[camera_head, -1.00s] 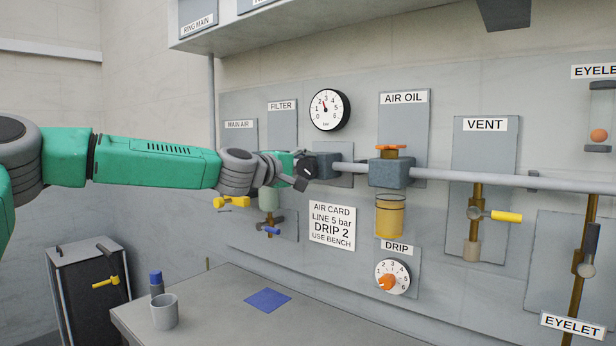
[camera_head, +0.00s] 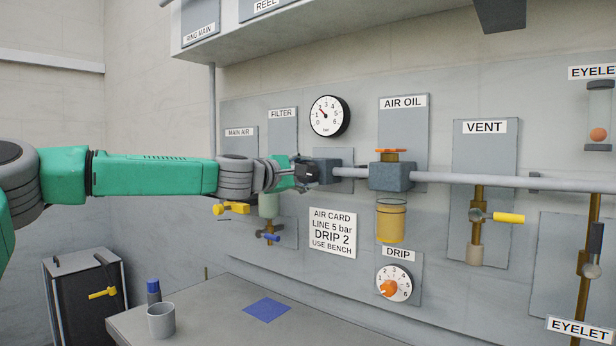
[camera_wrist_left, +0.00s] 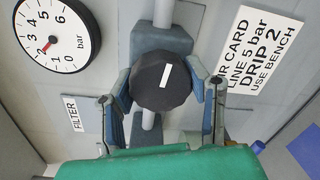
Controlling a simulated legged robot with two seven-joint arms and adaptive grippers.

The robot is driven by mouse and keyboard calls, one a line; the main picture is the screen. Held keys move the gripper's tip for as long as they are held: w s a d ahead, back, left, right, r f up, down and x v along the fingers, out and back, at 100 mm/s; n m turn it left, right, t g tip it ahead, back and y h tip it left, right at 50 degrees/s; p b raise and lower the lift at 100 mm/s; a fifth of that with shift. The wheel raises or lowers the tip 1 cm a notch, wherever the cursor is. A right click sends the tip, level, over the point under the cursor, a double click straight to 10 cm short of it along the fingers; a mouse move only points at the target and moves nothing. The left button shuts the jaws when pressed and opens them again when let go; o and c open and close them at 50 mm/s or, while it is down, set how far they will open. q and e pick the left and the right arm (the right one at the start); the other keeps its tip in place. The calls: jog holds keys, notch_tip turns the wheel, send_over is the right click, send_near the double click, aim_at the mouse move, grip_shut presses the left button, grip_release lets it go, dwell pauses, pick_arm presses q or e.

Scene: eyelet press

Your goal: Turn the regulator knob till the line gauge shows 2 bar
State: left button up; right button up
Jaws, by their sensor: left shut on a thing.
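The regulator knob (camera_wrist_left: 162,80) is dark, faceted and round, with a white mark on its face that stands slightly tilted in the left wrist view. My left gripper (camera_wrist_left: 165,92) is shut on it, one finger on each side. In the head view my left gripper (camera_head: 305,172) hides most of the knob, in front of the grey regulator body (camera_head: 325,170) on the pipe. The line gauge (camera_head: 330,116) is above it; its needle points up-left, at about 2 bar. The gauge (camera_wrist_left: 52,35) also shows in the left wrist view. My right gripper is out of view.
Right of the regulator are the air oil unit (camera_head: 391,176), its amber bowl (camera_head: 391,222) and the drip dial (camera_head: 393,284). A filter with a valve hangs below my left wrist. The bench (camera_head: 230,310) holds a cup (camera_head: 161,320) and a blue pad (camera_head: 267,310).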

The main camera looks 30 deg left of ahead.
pick_arm(q)
jog(key=shift+f, duration=0.55)
jog(key=o, duration=1.2)
jog(key=shift+a+r, duration=0.15)
jog(key=shift+r, duration=0.05)
jog(key=shift+s+r, duration=0.1)
jog(key=shift+s+a+r, duration=0.1)
jog(key=shift+s, duration=0.25)
jog(key=shift+s+a, duration=0.3)
jog(key=shift+s, duration=1.5)
jog(key=shift+s+a, duration=0.25)
jog(key=shift+s, duration=1.6)
jog(key=shift+s+a, duration=0.3)
jog(key=shift+s, duration=1.5)
